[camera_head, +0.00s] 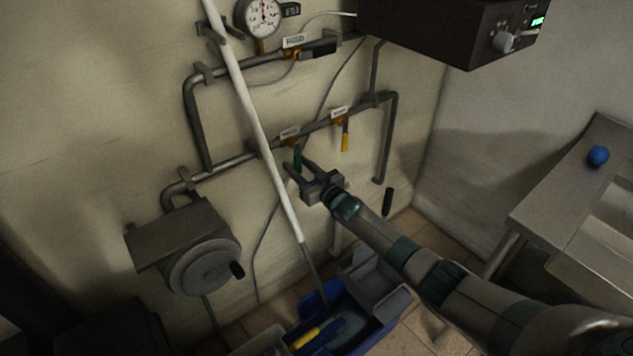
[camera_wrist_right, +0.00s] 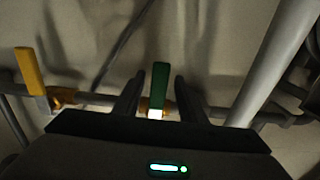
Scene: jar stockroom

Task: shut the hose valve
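Two valves sit on the lower wall pipe, each under a small white tag too small to read surely. The left one has a green handle (camera_head: 298,161) hanging down, across the pipe. The right one has a yellow handle (camera_head: 345,141), also hanging down. I cannot tell from the tags which is the hose valve. My right gripper (camera_head: 295,166) is at the green handle. In the right wrist view, the open fingers (camera_wrist_right: 157,88) stand on both sides of the green handle (camera_wrist_right: 160,84), with gaps; the yellow handle (camera_wrist_right: 30,72) is off left. My left gripper is not in view.
A pale pole (camera_head: 262,130) leans close beside my right gripper, its foot near a blue bin (camera_head: 318,308). An upper valve has a black handle (camera_head: 320,51) along its pipe. A grey box with a handwheel (camera_head: 203,268) is lower left. A table (camera_head: 560,190) stands right.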

